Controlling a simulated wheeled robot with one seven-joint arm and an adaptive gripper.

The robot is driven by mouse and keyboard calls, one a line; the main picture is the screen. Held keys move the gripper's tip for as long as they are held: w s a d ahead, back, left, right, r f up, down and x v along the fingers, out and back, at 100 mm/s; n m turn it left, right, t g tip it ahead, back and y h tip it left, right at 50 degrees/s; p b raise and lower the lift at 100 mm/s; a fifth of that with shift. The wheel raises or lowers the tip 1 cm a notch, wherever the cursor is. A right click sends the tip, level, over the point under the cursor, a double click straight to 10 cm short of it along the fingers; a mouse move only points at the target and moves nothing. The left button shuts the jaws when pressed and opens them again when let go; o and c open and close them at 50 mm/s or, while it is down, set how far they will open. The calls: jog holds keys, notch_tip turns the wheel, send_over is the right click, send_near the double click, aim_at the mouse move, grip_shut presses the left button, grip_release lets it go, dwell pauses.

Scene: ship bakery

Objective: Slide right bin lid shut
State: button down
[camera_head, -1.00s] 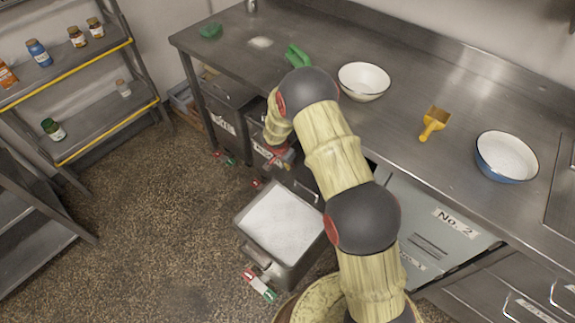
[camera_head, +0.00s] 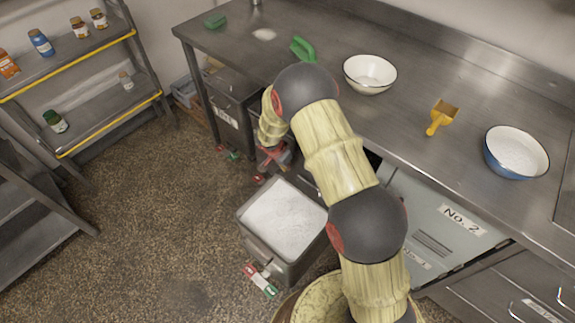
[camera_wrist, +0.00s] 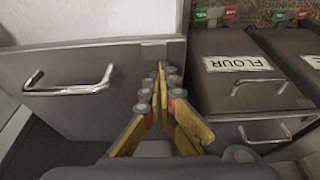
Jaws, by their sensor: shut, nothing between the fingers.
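The right bin (camera_head: 246,234) stands out in front of the counter, filled with white powder (camera_head: 285,218). In the wrist view, its grey lid (camera_wrist: 50,118) with a silver handle (camera_wrist: 70,88) lies slid back, and white powder shows beyond its edge. In the head view, my arm mostly hides the lid. My gripper (camera_wrist: 161,70) is shut and empty. The head view shows my gripper (camera_head: 275,157) partly, behind the open bin.
The bin labelled FLOUR (camera_wrist: 215,45) has its lid closed; another bin (camera_wrist: 285,45) is beside it. The counter (camera_head: 420,75) overhangs the bins. A shelf rack (camera_head: 105,120) stands left. Floor left of the open bin is clear.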

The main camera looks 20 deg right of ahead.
jog(key=shift+s+a+r+p, duration=0.25)
jog(key=shift+s+a+p, duration=0.25)
jog(key=shift+p, duration=0.5)
jog(key=s+a+p, duration=0.6)
jog(key=a+p, duration=0.1)
jog(key=a, duration=0.2)
jog(key=s+a+p, duration=0.6)
jog(key=a+p, duration=0.1)
jog(key=a, duration=0.3)
jog(key=shift+s+a+f, duration=0.15)
jog(key=shift+s+f, duration=0.1)
jog(key=v, duration=1.2)
